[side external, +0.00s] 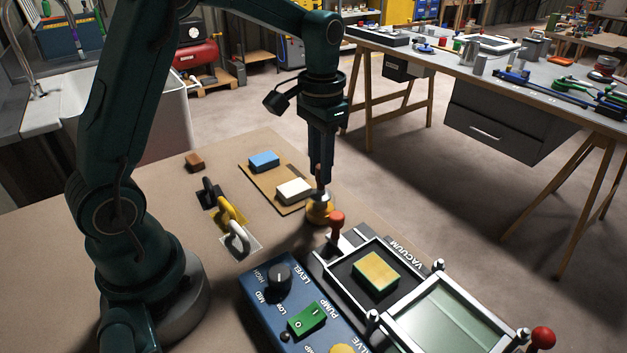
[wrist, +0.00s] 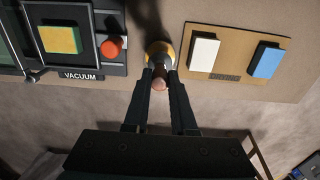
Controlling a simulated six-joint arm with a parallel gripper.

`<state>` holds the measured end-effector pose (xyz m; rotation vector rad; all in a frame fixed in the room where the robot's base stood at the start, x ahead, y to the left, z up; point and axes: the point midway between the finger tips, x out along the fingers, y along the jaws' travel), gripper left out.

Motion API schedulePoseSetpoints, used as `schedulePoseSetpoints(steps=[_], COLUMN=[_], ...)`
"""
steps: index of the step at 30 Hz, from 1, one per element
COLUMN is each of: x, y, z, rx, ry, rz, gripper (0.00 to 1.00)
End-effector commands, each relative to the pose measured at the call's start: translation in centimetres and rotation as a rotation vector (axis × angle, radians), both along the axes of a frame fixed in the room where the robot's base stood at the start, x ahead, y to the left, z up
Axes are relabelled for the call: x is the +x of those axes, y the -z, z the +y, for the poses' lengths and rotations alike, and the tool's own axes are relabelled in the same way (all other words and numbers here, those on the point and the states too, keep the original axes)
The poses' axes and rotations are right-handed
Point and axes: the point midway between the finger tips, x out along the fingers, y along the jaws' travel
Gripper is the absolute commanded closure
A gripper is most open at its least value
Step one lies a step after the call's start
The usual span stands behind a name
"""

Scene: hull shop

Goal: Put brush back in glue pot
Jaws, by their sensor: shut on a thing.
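The yellow glue pot (side external: 319,214) stands on the table beside the tan board, at the vacuum frame's far end. My gripper (side external: 322,182) points down right above the pot, shut on the brush. In the wrist view my gripper (wrist: 161,80) has its fingers on both sides of the brush (wrist: 159,85), whose rounded brown handle end shows. The brush's lower part is over or inside the pot's mouth; I cannot tell how deep it sits. The pot's rim (wrist: 154,47) shows in the wrist view, partly hidden by the brush and fingers.
The tan board (side external: 262,182) with a blue block (side external: 264,161) and a white block (side external: 294,191) lies close to the pot. A red-knobbed lever (side external: 337,220) of the vacuum frame stands close on the other side. Several hand trowels (side external: 229,213) lie nearer my base.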

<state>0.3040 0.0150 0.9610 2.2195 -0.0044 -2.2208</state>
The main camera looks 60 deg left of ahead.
Motion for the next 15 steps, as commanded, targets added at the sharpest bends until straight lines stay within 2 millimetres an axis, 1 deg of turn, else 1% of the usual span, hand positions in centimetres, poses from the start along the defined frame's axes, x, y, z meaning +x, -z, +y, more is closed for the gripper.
schedulePoseSetpoints(steps=[11, 12, 13, 14, 15], x=[0.01, 0.02, 0.03, 0.03, 0.02], y=[0.41, 0.39, 0.37, 0.37, 0.37], z=[0.03, 0.04, 0.04, 0.04, 0.04], rx=[0.0, 0.0, 0.0, 0.0, 0.0], ry=[0.0, 0.0, 0.0, 0.0, 0.0], rz=[-0.001, -0.002, -0.002, -0.002, -0.002], gripper=[1.0, 0.64, 0.53, 0.46, 0.46])
